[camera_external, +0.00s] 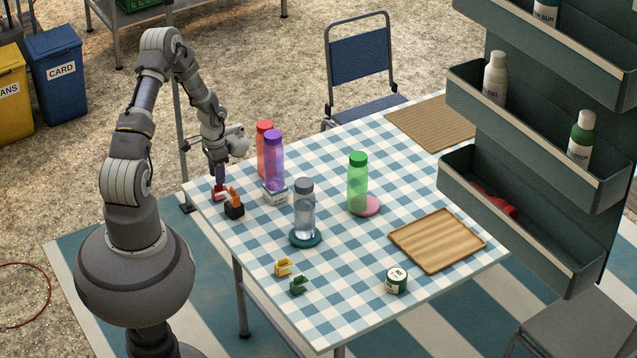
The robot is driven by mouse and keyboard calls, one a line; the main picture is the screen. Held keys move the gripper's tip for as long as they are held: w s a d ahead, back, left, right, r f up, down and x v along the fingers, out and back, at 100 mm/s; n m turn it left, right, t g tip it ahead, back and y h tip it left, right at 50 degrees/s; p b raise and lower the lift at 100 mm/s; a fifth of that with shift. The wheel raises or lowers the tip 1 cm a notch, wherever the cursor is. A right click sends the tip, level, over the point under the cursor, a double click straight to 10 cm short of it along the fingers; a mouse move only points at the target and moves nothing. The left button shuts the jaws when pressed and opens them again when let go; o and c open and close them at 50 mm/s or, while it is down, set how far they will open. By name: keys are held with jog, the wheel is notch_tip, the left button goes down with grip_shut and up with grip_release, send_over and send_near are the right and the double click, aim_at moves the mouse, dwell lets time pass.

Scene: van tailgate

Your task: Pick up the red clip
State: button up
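The red clip (219,194) is on the checkered tablecloth near the table's left corner. My gripper (220,185) points down right at the clip, its dark fingers reaching the clip's top. The fingers are small and overlap the clip in this view. I cannot tell whether they are open around it or shut on it. The clip appears at table level, and part of it is hidden by the fingers.
A black block with an orange piece (234,206) stands close in front of the clip. Yellow (283,268) and green (298,286) clips lie near the front edge.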

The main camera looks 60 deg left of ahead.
aim_at(220, 189)
notch_tip(220, 189, down, 7)
jog(key=b, duration=0.3)
jog(key=shift+w+d, duration=0.1)
jog(key=shift+d, duration=0.05)
jog(key=shift+r, duration=0.1)
grip_shut()
jog(key=shift+r, duration=0.1)
